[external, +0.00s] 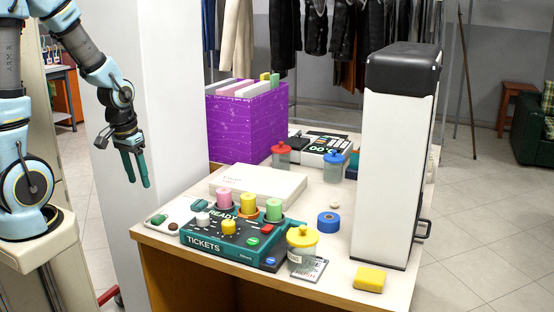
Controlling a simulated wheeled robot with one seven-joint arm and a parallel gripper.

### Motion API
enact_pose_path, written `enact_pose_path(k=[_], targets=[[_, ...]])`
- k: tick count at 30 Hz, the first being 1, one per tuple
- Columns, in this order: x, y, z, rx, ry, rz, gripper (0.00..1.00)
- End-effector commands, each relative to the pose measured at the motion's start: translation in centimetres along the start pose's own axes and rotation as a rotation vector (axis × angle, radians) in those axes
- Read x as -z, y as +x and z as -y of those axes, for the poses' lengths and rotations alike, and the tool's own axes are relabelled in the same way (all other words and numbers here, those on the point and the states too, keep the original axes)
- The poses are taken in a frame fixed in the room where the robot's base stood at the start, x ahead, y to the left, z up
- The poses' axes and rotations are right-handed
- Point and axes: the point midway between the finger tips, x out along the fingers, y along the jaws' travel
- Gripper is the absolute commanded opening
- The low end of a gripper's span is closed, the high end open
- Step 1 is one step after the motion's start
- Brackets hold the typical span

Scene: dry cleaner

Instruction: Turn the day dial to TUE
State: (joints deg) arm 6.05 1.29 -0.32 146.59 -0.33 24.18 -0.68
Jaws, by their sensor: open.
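A dark green ticket box (215,246) marked "TICKETS" sits at the front left of the counter. A yellow knob (229,227) and a white knob (202,219) stand on its top face. I cannot tell which one is the day dial, and no TUE mark is readable. Pink, yellow and green cylinders stand behind these knobs, near the word "READY". My gripper (138,182) is open and empty, pointing down. It hangs to the left of the counter, above and apart from the ticket box.
The counter (330,283) also holds a flat white box (258,185), a yellow-lidded jar (302,250), a blue roll (328,223) and a yellow sponge (369,279). A tall white black-topped unit (390,170) stands at right. A purple file box (247,125) stands at back left.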

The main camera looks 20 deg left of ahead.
Motion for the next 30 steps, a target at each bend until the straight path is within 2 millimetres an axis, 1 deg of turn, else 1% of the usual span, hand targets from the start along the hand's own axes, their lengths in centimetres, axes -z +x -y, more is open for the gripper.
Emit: enact_pose_path(k=[1, 3, 5, 10, 12, 16, 19, 23, 26, 30], targets=[[0.3, -0.2, -0.3, -0.003, -0.011, 0.003, 0.64], [1.1, -0.6, -1.4, -0.009, -0.054, 0.013, 0.71], [2.0, -0.9, -2.8, -0.016, -0.118, 0.026, 0.72], [4.7, -1.5, -8.4, -0.017, -0.364, 0.078, 0.72], [5.5, -1.5, -10.7, -0.009, -0.462, 0.095, 0.72], [6.2, -1.3, -13.9, 0.009, -0.6, 0.114, 0.72], [6.4, -1.1, -15.2, 0.017, -0.66, 0.119, 0.72], [6.3, -0.3, -15.6, 0.023, -0.686, 0.123, 0.72], [6.1, 0.8, -15.6, 0.024, -0.687, 0.124, 0.72], [5.8, 3.2, -15.6, 0.025, -0.685, 0.125, 0.72]])
